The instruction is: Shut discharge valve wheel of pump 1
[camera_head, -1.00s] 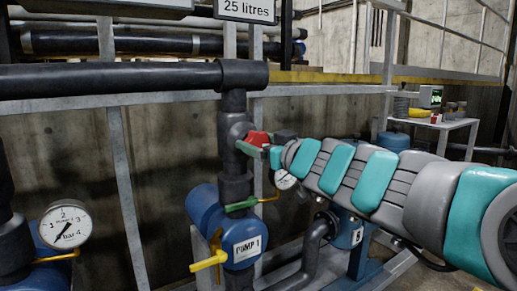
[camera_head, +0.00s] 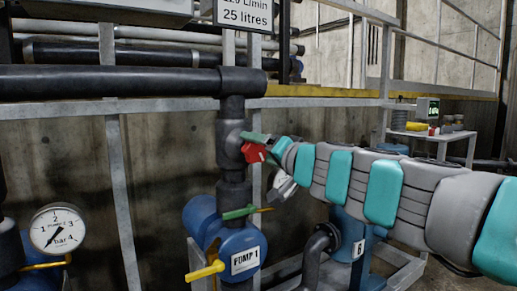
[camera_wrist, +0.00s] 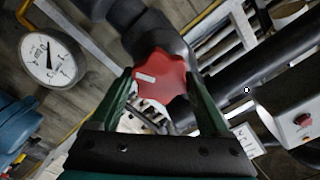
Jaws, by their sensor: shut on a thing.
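The discharge valve wheel (camera_head: 254,152) is a red lobed handwheel on the vertical black pipe above the blue body of pump 1 (camera_head: 238,245), which carries a "PUMP 1" label. In the wrist view the red wheel (camera_wrist: 160,76) sits between the two green fingers, with a pale mark on its face. My gripper (camera_wrist: 160,85) is shut on the wheel, one finger on each side. In the head view my gripper (camera_head: 262,148) reaches the wheel from the right, and its fingers partly cover the wheel.
A green valve lever (camera_head: 239,212) and a yellow lever (camera_head: 207,270) sit below on the pump. A pressure gauge (camera_head: 58,229) stands at the left. A small table (camera_head: 432,137) with items stands at the back right.

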